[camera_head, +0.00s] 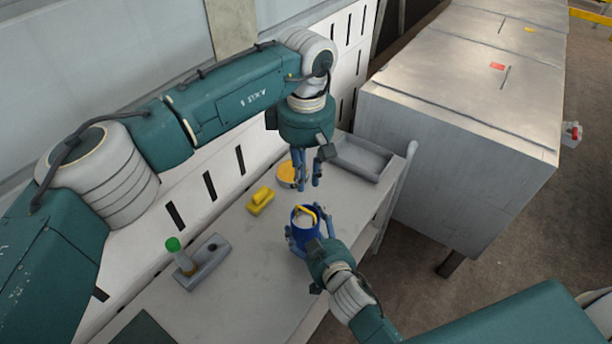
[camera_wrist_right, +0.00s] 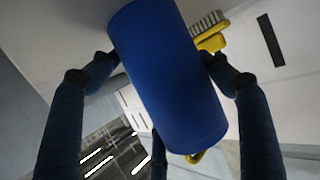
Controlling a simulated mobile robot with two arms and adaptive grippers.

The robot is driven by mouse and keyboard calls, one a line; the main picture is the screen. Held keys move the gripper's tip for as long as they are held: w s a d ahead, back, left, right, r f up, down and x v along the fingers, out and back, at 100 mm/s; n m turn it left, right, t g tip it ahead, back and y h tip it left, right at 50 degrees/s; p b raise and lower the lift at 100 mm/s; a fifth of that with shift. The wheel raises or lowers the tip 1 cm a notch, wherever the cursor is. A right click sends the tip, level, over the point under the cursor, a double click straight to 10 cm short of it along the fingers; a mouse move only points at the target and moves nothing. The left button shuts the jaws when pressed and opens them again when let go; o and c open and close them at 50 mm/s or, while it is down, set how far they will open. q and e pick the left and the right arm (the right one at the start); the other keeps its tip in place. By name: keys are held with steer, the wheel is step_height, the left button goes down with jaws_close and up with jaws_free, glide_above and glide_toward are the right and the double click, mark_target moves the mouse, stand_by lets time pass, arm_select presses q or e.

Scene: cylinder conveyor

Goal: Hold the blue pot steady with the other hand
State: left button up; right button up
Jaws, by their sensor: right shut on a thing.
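My right gripper (camera_head: 302,240) is shut on the blue pot from the near side. In the right wrist view the pot (camera_wrist_right: 168,75) fills the middle, with fingers of my right gripper (camera_wrist_right: 155,75) on both sides of it. My left gripper (camera_head: 311,172) points down above the table, beyond and above the pot. Its fingers look apart, with nothing between them that I can see.
A yellow brush (camera_head: 261,200) lies left of the pot. A round yellow-rimmed item (camera_head: 287,174) is behind my left gripper. A grey tray (camera_head: 362,158) is at the table's far end. A grey holder (camera_head: 203,262) with a green-topped item (camera_head: 174,245) stands at the left.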

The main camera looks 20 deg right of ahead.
steer(key=o, duration=1.4)
